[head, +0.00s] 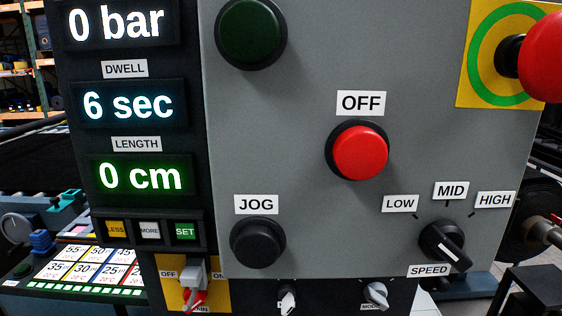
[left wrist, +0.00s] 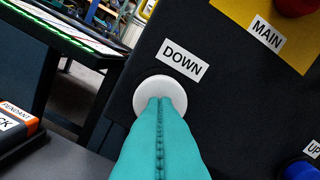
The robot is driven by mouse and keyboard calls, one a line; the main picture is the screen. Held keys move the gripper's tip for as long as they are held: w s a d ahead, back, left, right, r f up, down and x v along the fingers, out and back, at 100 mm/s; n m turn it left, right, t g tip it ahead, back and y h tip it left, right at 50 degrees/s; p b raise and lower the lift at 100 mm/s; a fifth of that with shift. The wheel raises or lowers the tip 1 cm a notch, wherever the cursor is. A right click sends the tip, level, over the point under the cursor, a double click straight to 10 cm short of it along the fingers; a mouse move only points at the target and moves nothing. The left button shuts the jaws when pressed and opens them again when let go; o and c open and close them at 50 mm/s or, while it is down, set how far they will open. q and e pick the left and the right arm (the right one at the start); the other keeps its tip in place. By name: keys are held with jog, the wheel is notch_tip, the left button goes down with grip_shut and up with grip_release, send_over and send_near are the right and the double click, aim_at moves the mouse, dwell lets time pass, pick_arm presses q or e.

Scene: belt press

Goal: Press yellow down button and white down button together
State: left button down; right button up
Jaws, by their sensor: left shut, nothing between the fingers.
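In the left wrist view a round white button (left wrist: 143,90) sits on a dark panel below a "DOWN" label (left wrist: 182,60). My left gripper (left wrist: 160,102) is teal, shut and empty. Its fingertips overlap the white button's face in the picture and hide its lower middle. I cannot tell whether they touch it or whether it is pressed in. I see no yellow down button in either view. Neither gripper shows in the head view, and my right gripper is in no frame.
The head view shows a grey control box with a red OFF button (head: 360,152), black JOG button (head: 257,242), SPEED knob (head: 443,244) and red emergency knob (head: 543,58). A blue button (left wrist: 300,170) labelled UP is right of the white one.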

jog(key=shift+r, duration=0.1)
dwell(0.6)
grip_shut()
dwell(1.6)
